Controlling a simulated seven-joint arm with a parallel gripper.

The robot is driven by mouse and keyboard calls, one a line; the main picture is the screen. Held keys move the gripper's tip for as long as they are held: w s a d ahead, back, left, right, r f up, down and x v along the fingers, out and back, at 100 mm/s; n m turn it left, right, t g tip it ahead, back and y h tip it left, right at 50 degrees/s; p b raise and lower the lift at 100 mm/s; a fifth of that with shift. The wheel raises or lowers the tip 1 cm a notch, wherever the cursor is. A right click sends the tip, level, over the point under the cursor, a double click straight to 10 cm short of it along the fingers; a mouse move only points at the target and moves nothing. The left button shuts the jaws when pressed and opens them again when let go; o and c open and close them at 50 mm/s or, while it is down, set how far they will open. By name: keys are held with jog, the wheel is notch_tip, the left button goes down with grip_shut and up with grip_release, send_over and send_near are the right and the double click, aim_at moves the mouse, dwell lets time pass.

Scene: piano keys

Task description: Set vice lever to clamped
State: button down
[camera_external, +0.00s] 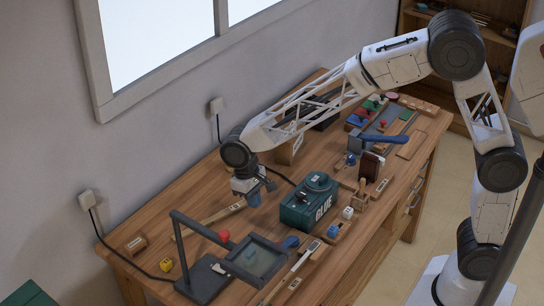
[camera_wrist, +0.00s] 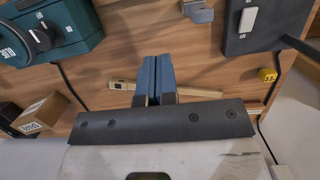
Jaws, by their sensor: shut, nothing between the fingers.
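A blue lever (camera_external: 384,139) sticks out to the right from a dark grey block (camera_external: 360,142) on the back right part of the workbench. It looks like the vice lever, lying nearly level, though I cannot read its setting. My gripper (camera_external: 257,197) is over the left middle of the bench, well to the left of the lever and apart from it. In the wrist view my gripper's blue fingers (camera_wrist: 153,62) are pressed together with nothing between them. They point at bare wood above a wooden-handled tool (camera_wrist: 195,92). The lever is not seen in the wrist view.
A green glue box (camera_external: 309,203) stands between my gripper and the lever; it also shows in the wrist view (camera_wrist: 75,20). A dark framed stand (camera_external: 205,280) is at the front left. A yellow cube (camera_external: 166,265) and a cardboard box (camera_wrist: 40,115) lie near the wall side.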

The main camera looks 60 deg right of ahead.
jog(key=shift+w+m, duration=0.3)
jog(key=shift+m, duration=0.1)
jog(key=shift+f, duration=0.15)
send_over(285, 242)
jog(key=w+a, duration=0.5)
jog(key=x, duration=0.3)
jog(key=w+x, duration=0.1)
jog(key=x, duration=0.2)
jog(key=w+x, duration=0.1)
jog(key=x, duration=0.3)
jog(key=shift+s+d+f, duration=0.1)
jog(key=shift+d+f, duration=0.15)
jog(key=shift+f, duration=0.1)
jog(key=shift+s+a+f, duration=0.1)
jog(key=shift+s+f, duration=0.2)
jog(key=shift+s, duration=0.45)
